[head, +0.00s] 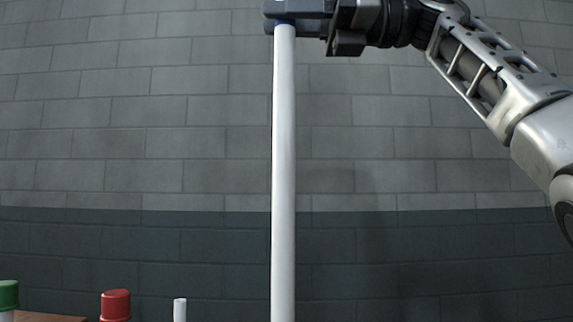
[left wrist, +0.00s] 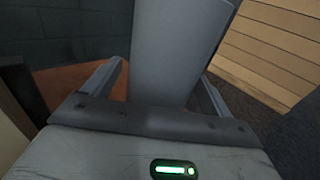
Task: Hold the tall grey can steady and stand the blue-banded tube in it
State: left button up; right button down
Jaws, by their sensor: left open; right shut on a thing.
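The long pale tube (head: 284,170) hangs upright in the head view. A bit of blue shows at its top, just under my right gripper (head: 284,14), which is shut on it. The tube's lower end is out of the picture. In the left wrist view a smooth grey cylinder, which looks like the tall grey can (left wrist: 178,45), stands between the fingers of my left gripper (left wrist: 160,82). That gripper is open around it; whether a finger touches it I cannot tell. The can's rim is out of view, and my left gripper does not show in the head view.
At the bottom left of the head view are a green-topped thing (head: 8,294), a red-topped thing (head: 116,304) and a thin white tube end (head: 180,310). A brown surface (head: 50,317) shows beside them. Behind is a grey block wall (head: 180,110).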

pick_arm(q)
jog(key=c, duration=1.1)
